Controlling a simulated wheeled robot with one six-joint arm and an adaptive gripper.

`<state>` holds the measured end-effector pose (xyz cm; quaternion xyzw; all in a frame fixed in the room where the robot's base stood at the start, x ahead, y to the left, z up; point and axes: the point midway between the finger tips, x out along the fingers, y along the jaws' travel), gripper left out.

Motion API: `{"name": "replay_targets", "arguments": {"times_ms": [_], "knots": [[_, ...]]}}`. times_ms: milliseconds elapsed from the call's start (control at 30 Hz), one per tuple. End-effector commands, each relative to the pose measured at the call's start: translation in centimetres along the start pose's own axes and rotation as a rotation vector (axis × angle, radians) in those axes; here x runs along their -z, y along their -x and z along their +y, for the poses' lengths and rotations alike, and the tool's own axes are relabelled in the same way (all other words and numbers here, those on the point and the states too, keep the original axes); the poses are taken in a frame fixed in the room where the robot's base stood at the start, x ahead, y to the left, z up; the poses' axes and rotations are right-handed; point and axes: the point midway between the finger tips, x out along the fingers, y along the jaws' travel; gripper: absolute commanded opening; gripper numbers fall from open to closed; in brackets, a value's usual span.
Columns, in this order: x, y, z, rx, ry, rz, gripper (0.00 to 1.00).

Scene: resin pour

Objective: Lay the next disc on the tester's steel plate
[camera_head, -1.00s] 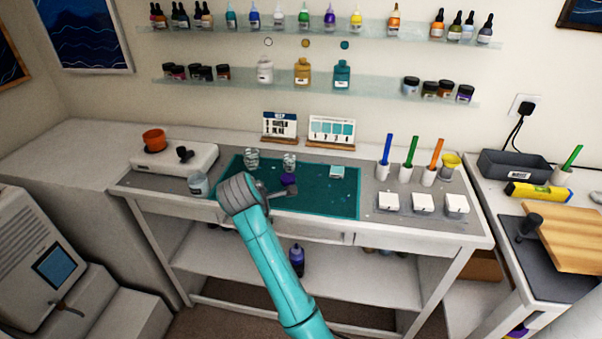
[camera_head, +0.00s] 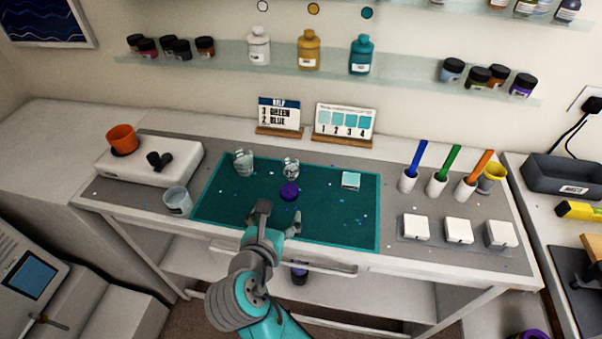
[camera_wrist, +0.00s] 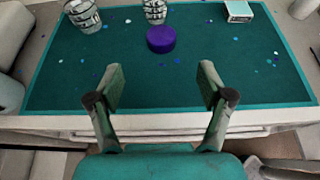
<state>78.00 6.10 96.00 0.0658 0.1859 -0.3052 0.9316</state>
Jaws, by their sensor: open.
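A short purple disc-shaped piece (camera_head: 289,191) lies on the green mat (camera_head: 338,233) in the head view. In the wrist view the purple piece (camera_wrist: 161,39) is beyond and between my fingertips, apart from them. My gripper (camera_head: 279,216) is open and empty over the mat's front edge. Its two fingers are spread wide in the wrist view (camera_wrist: 161,76). I cannot make out for sure which thing is the tester or its steel plate. A dark slab with a black upright piece (camera_head: 592,290) is partly cut off at the right edge.
Two clear cups (camera_head: 244,163) (camera_head: 291,169) stand behind the purple piece. A small pale box (camera_head: 351,180) is at the mat's back right. A clear cup (camera_head: 178,201) stands left of the mat. White blocks (camera_head: 458,230) and coloured sticks in holders (camera_head: 437,184) are at the right.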

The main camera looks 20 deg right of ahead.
Motion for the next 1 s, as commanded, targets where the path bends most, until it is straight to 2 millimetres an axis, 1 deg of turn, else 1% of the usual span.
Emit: {"name": "replay_targets", "arguments": {"times_ms": [67,400,633,900,1000], "knots": [[0.0,-0.1,-0.1,-0.001,0.012,-0.004,0.80],[0.0,-4.7,-0.1,0.001,0.012,-0.004,0.80],[0.1,-6.2,-0.1,0.000,0.012,-0.003,0.80],[0.3,-9.8,0.0,-0.001,0.011,-0.004,0.80],[0.4,-10.4,0.0,-0.001,0.011,-0.004,0.80]]}}
